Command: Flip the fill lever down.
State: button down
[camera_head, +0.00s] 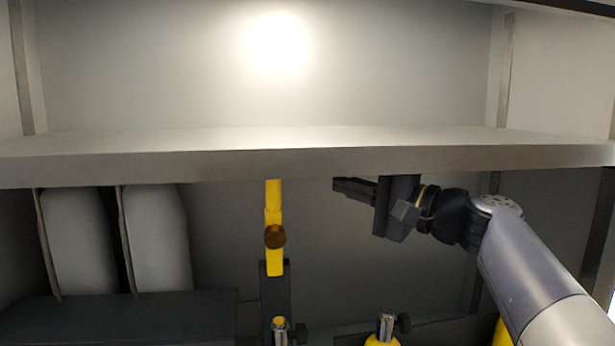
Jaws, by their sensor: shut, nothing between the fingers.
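The yellow lever (274,212) stands upright on a dark mount (275,295) below the shelf, with its top passing behind the shelf's front edge. A brown round knob (275,236) sits on its lower part. My gripper (345,187) is to the right of the lever, just under the shelf edge, pointing left. A clear gap lies between the fingertips and the lever. The fingers are shut with nothing between them, and the shelf edge is close above them.
A metal shelf (300,162) spans the full width above. Two pale rounded containers (75,240) stand at left on a dark base (120,318). Yellow fittings with metal stems (385,328) rise at the bottom. Free room lies between the lever and my gripper.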

jog(key=p, duration=0.5)
send_over(274, 226)
jog(key=w+d, duration=0.2)
jog(key=d, duration=0.1)
jog(key=shift+s+r, duration=0.25)
jog(key=shift+f+b, duration=0.15)
jog(key=shift+b, duration=0.2)
